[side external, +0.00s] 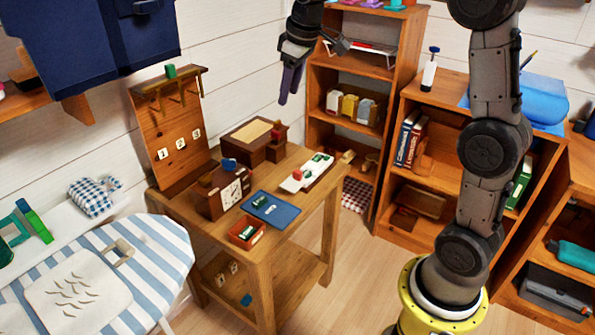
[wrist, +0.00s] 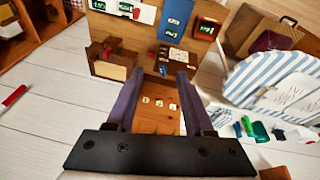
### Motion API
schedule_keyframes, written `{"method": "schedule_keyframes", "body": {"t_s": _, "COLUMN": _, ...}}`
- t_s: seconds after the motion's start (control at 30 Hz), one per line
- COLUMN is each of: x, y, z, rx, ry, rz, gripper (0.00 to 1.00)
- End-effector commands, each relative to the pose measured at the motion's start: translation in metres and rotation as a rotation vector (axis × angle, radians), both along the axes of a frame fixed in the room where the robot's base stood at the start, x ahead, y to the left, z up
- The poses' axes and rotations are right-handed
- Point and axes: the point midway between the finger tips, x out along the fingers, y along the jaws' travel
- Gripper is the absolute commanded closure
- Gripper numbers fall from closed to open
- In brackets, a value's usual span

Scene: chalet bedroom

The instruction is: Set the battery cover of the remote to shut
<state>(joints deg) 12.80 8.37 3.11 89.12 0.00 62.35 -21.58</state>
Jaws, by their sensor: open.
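I cannot clearly make out the remote or its battery cover. A small dark item with a green patch lies on the blue mat (side external: 270,208), and a similar one lies in the red tray (side external: 240,241). A white board (side external: 299,182) with red and green items lies behind them on the wooden table (side external: 296,220). In the wrist view the blue mat (wrist: 176,14) and the red tray (wrist: 204,36) are near the top edge. My gripper (side external: 300,75) is open and empty, high above the table's back edge. It also shows in the wrist view (wrist: 158,75).
A clock (side external: 231,193) and a wooden box (side external: 256,141) stand on the table's left and back. An upright board with pegs (side external: 168,130) rises at its left back. A bookshelf (side external: 322,78) stands behind, and a striped ironing board (side external: 155,240) is at left.

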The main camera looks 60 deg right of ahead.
Motion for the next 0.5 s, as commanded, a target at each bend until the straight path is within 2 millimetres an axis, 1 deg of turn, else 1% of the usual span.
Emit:
{"method": "schedule_keyframes", "body": {"t_s": 0.03, "x": 0.016, "y": -0.014, "z": -0.018, "rx": 0.004, "ry": 0.032, "rz": -0.012, "gripper": 0.47}}
{"method": "schedule_keyframes", "body": {"t_s": 0.1, "x": 0.034, "y": -0.032, "z": -0.040, "rx": 0.011, "ry": 0.068, "rz": -0.028, "gripper": 0.47}}
{"method": "schedule_keyframes", "body": {"t_s": 0.17, "x": 0.048, "y": -0.047, "z": -0.062, "rx": 0.020, "ry": 0.101, "rz": -0.044, "gripper": 0.47}}
{"method": "schedule_keyframes", "body": {"t_s": 0.23, "x": 0.059, "y": -0.065, "z": -0.089, "rx": 0.030, "ry": 0.136, "rz": -0.065, "gripper": 0.47}}
{"method": "schedule_keyframes", "body": {"t_s": 0.3, "x": 0.067, "y": -0.080, "z": -0.116, "rx": 0.044, "ry": 0.172, "rz": -0.089, "gripper": 0.47}}
{"method": "schedule_keyframes", "body": {"t_s": 0.37, "x": 0.069, "y": -0.091, "z": -0.137, "rx": 0.054, "ry": 0.201, "rz": -0.106, "gripper": 0.47}}
{"method": "schedule_keyframes", "body": {"t_s": 0.4, "x": 0.070, "y": -0.097, "z": -0.151, "rx": 0.061, "ry": 0.219, "rz": -0.116, "gripper": 0.47}}
{"method": "schedule_keyframes", "body": {"t_s": 0.5, "x": 0.065, "y": -0.107, "z": -0.177, "rx": 0.078, "ry": 0.263, "rz": -0.136, "gripper": 0.47}}
